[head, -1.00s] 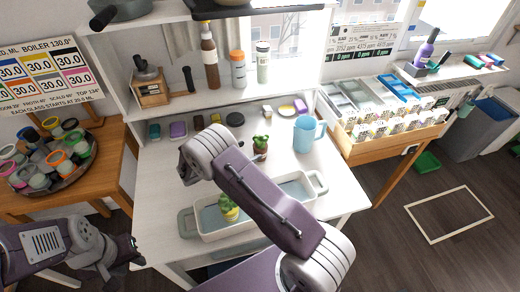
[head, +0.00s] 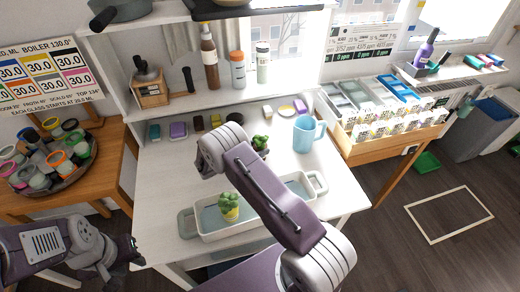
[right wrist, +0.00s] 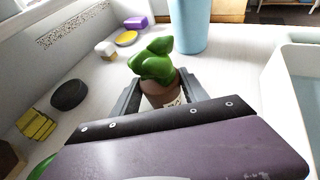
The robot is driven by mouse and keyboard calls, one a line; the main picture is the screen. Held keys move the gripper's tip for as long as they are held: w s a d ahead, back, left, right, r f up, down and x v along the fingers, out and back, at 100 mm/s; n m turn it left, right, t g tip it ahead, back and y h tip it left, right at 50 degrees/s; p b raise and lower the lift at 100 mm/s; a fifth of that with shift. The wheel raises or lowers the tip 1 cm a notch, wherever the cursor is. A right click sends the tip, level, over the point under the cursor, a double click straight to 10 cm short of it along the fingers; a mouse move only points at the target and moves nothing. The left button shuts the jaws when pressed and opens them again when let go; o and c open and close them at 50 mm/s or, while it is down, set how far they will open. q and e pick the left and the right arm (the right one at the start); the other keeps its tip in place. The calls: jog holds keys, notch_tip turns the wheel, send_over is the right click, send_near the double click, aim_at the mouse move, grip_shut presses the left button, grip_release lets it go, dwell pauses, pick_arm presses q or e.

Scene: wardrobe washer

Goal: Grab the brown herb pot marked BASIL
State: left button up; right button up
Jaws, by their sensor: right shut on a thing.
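The brown herb pot (right wrist: 160,95) with a green plant stands on the white table in the right wrist view. Part of a pale label shows on it, but its lettering is cut off by my gripper. In the head view its plant (head: 260,142) shows just past my right wrist, which hides part of the pot. My right gripper (right wrist: 160,88) has one finger on each side of the pot and is shut on it. My left gripper (head: 134,246) is low at the left of the head view, away from the pot; its jaws are too small to judge.
A blue mug (head: 304,134) stands to the right of the pot. A white tray (head: 245,232) in front holds a yellow pot with a green plant (head: 229,205). Sponges (right wrist: 36,125), a dark round thing (right wrist: 70,95) and other small items line the table's back.

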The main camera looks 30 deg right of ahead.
aim_at(260, 140)
jog(key=shift+s+r, duration=0.15)
jog(key=shift+r, duration=1.05)
jog(key=shift+s+r, duration=0.1)
jog(key=shift+r, duration=1.05)
jog(key=s+d+r, duration=0.2)
jog(key=s+r, duration=0.4)
jog(key=s, duration=0.5)
jog(key=shift+r+p, duration=0.2)
jog(key=shift+p, duration=0.15)
